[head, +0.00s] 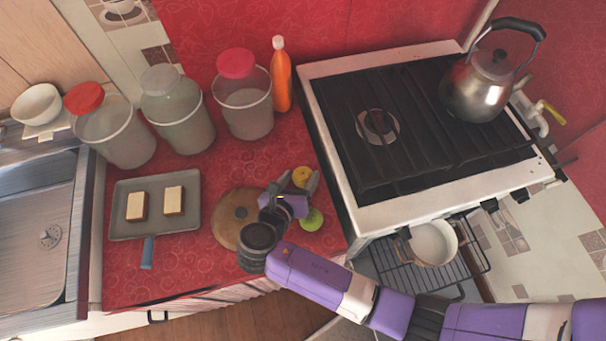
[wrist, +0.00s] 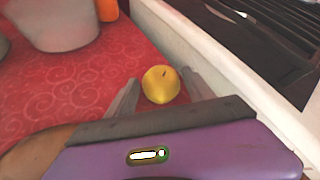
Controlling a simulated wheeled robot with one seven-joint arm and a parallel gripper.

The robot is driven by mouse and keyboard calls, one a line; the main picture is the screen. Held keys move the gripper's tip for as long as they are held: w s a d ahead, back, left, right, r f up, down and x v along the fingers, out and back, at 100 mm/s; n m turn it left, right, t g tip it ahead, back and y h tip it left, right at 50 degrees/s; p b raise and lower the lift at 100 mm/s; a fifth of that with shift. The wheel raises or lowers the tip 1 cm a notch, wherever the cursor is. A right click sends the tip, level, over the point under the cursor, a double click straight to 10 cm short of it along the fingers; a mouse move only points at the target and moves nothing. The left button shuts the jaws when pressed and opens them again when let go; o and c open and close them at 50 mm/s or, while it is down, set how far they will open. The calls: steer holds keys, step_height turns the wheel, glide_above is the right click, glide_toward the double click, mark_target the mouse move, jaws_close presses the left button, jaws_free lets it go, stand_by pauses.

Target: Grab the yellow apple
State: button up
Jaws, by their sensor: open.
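The yellow apple (head: 301,177) sits on the red counter close to the stove's left side. In the wrist view the apple (wrist: 160,84) lies just beyond and between the tips of my two fingers. My gripper (head: 293,183) is open, with one finger on each side of the apple's near edge; in the wrist view the open gripper (wrist: 160,90) holds nothing. I cannot tell whether a finger touches the apple. My wrist hides part of the counter below it.
A green apple (head: 312,219) lies just right of my gripper. A round wooden board (head: 229,222) is on the left. The stove (head: 345,190) edge rises close on the right. Canisters (head: 245,108) and an orange bottle (head: 281,85) stand behind. A tray (head: 120,195) holds two bread slices.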

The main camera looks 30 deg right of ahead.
steer(key=shift+d, duration=0.1)
steer(key=shift+c, duration=0.2)
steer(key=c, duration=1.1)
steer(key=shift+r, duration=0.1)
